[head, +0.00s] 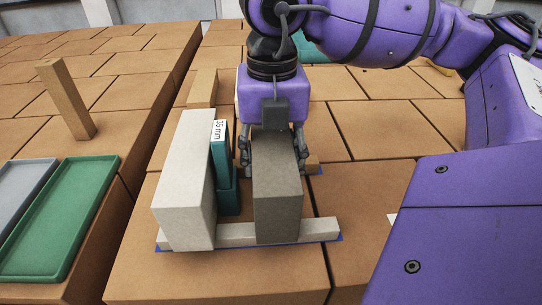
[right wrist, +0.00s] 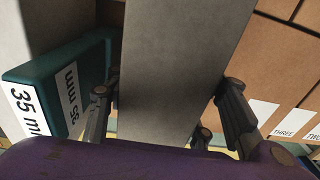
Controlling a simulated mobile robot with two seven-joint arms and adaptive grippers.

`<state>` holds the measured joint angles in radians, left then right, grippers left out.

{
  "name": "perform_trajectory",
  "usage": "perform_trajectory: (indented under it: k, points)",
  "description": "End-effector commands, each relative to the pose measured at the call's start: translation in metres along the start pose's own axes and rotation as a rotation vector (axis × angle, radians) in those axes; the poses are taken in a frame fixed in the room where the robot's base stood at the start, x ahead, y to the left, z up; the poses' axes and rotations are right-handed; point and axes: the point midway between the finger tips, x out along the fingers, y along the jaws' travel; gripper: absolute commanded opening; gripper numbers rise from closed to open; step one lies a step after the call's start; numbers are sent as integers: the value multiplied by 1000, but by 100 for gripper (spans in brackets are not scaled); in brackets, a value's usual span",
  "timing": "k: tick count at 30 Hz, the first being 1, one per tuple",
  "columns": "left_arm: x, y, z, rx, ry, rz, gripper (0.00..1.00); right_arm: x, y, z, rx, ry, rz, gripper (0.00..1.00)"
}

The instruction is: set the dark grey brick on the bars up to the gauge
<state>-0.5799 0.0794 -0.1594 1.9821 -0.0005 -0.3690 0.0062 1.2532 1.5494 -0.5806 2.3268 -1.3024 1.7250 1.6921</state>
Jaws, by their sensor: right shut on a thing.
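The dark grey brick (head: 277,205) is long and level, with its near end over the pale front bar (head: 322,229). I cannot tell whether it rests on the bars or is just above them. My right gripper (head: 272,160) is shut on its sides from above; the brick also fills the middle of the right wrist view (right wrist: 170,70). The teal gauge (head: 221,165), labelled 35 mm, stands left of it, against the pale brick (head: 185,190). A narrow gap shows between gauge and dark brick in the head view. The left gripper is out of view.
A green tray (head: 22,262) and a grey tray (head: 8,206) lie at the left. A wooden post (head: 66,100) stands behind them. Blue strips (head: 341,237) mark the bars' place. Paper labels (right wrist: 292,121) lie right of the brick in the right wrist view.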

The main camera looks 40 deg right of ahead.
Motion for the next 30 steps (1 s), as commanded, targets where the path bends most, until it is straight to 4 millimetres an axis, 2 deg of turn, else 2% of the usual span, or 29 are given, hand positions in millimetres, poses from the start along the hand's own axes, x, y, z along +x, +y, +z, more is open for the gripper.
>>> perform_trajectory:
  k: [9, 10, 14, 24, 28, 30]
  points:
    - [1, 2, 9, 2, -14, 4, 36, 8, 0, 0, 1, -2, 1, 0]
    - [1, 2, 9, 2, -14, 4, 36, 9, 0, 0, 0, 1, -1, 51]
    - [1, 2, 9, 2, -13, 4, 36, 8, 0, 0, 0, 0, -1, 68]
    - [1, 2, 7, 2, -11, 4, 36, 7, 0, 0, 0, 0, -1, 68]
    - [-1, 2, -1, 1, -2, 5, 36, -7, 0, 0, 0, -4, 2, 68]
    - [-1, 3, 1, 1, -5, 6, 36, -17, 1, 1, 0, -4, 3, 68]
